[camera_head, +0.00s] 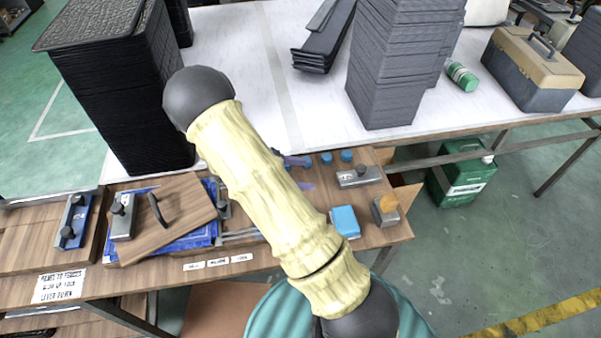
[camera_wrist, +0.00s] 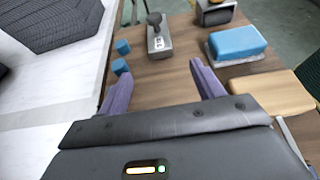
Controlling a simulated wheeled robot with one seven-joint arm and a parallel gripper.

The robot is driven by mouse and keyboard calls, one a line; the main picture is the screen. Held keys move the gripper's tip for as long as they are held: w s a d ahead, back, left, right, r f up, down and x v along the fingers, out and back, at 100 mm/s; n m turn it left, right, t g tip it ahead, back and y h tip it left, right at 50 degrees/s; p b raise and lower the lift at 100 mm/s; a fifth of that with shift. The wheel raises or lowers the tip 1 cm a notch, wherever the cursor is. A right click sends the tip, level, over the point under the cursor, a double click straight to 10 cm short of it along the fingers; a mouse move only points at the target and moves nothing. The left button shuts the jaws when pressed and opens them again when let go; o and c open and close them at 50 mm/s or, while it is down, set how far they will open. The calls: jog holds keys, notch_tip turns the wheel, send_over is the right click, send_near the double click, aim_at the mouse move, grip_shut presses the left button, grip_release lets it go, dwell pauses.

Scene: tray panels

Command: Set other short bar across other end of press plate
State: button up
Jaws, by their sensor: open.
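The press plate (camera_head: 170,215) is a brown wooden board with a dark handle, lying on blue material at the left of the table. One grey short bar with a black knob (camera_head: 123,218) lies across its left end. Another grey short bar with a knob (camera_head: 357,177) lies on the table to the right, and it also shows ahead in the wrist view (camera_wrist: 158,43). My gripper (camera_wrist: 162,72) has two purple fingers spread apart with nothing between them, short of this bar. In the head view my gripper (camera_head: 301,173) is partly hidden by my arm, which also covers the table's middle.
Blue pegs (camera_head: 346,156) stand near the bar. Tall black tray stacks (camera_head: 115,90) stand behind at the left. A tan piece (camera_wrist: 270,95) lies right of my gripper.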

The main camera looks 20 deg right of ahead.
jog(key=s+m+y, duration=0.1)
jog(key=s+a+r+m+y, duration=0.1)
jog(key=s+m+y, duration=0.1)
jog(key=s, duration=0.1)
jog(key=shift+a+r+m+g+y, duration=0.15)
jog(key=shift+r+m+g+y, duration=0.15)
jog(key=shift+r+g+y, duration=0.1)
jog(key=s+a+r+m+t+y, duration=0.6)
jog(key=r+m+y, duration=0.3)
jog(key=m, duration=0.2)
jog(key=shift+s+a+m+t, duration=0.3)
jog(key=shift+s+a+m, duration=0.1)
jog(key=shift+a, duration=0.35)
